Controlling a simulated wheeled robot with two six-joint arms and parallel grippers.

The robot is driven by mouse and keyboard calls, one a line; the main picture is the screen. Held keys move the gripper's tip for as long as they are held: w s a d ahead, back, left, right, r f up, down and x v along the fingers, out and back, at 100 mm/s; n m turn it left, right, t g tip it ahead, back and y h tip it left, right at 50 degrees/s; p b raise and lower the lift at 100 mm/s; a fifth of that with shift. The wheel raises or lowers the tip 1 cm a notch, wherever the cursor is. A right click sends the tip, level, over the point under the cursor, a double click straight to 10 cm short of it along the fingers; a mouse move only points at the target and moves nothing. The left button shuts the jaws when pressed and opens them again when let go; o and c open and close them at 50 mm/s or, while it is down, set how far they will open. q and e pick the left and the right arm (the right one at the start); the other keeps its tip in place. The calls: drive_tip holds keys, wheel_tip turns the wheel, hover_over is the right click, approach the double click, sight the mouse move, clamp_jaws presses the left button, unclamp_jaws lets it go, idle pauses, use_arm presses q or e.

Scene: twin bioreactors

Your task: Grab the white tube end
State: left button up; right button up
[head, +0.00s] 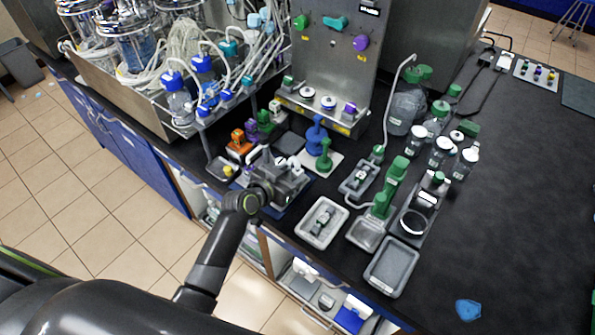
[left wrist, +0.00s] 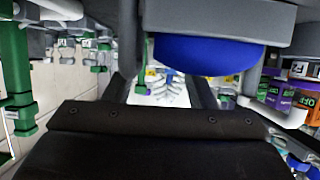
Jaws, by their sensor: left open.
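My left gripper (head: 282,172) is at the front edge of the black bench, among small pumps and fittings. White curved pieces (head: 291,163) show at its far side in the head view; I cannot tell whether one of them is the white tube end. In the left wrist view the two dark fingers (left wrist: 162,92) stand apart, with no object clearly held between them. A white tube-like piece (left wrist: 268,112) shows at the right there, outside the fingers. A grey block with a blue rounded part (left wrist: 205,54) hides much of the space ahead. My right gripper is not in view.
A blue fitting (head: 316,135) and a green fitting (head: 324,155) stand just behind my gripper. An orange-topped device (head: 239,144) is to its left. White trays (head: 321,222) and green-capped bottles (head: 405,105) stand to the right. The bench's far right (head: 520,210) is mostly clear.

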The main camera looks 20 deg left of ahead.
use_arm(q)
drive_tip(key=shift+w+d+f, duration=0.2)
drive_tip(key=shift+w+f, duration=0.1)
drive_tip(key=shift+w, duration=0.3)
drive_tip(key=c, duration=1.1)
drive_tip(key=shift+o, duration=0.2)
drive_tip(key=shift+r, duration=0.1)
